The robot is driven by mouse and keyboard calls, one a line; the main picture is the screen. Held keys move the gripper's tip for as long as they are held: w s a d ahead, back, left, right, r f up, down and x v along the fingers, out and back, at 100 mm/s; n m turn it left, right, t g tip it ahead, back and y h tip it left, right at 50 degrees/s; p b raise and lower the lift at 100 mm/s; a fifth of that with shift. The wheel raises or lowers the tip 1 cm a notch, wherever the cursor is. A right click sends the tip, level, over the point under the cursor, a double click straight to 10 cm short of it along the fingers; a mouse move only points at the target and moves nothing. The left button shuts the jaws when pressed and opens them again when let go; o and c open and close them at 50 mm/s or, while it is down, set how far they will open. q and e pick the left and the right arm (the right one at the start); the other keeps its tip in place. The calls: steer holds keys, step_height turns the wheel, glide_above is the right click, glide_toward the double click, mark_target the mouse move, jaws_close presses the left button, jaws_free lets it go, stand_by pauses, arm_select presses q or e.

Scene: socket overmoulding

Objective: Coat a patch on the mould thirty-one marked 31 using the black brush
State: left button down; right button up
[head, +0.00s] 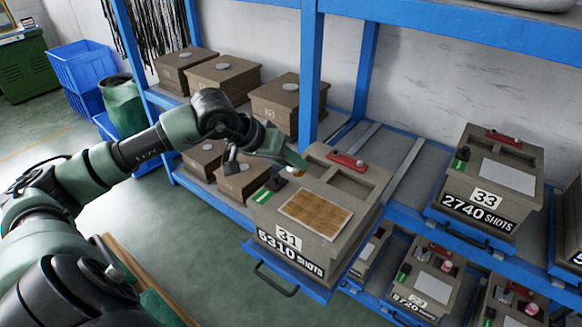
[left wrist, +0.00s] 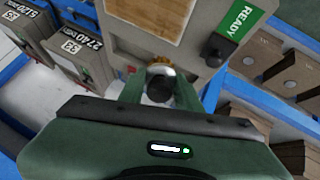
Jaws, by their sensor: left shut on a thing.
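The mould marked 31 (head: 342,223) is a grey-brown block on a pulled-out blue shelf, labelled 5310 SHOTS. A brown, streaky rectangular patch (head: 315,214) lies on its top; it also shows in the left wrist view (left wrist: 153,18). My left gripper (head: 292,163) is over the mould's far left part, beyond the patch. It is shut on the black brush (left wrist: 159,90), whose black handle, silver ferrule and yellowish bristles show between the fingers. The bristles point toward the mould; whether they touch it is unclear. My right gripper is not in view.
A green READY tag (head: 263,195) and a red bar (head: 346,160) are on mould 31. Mould 33 (head: 488,185) stands to the right with a pale patch. Brown boxes (head: 222,76) fill the left shelves. A blue post (head: 311,70) rises behind mould 31.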

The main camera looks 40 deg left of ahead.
arm_select(q)
steer(key=shift+a+r, duration=0.2)
steer(key=shift+r, duration=0.65)
steer(key=shift+d+r+p, duration=0.15)
steer(key=shift+r+p, duration=0.15)
steer(key=shift+r, duration=0.1)
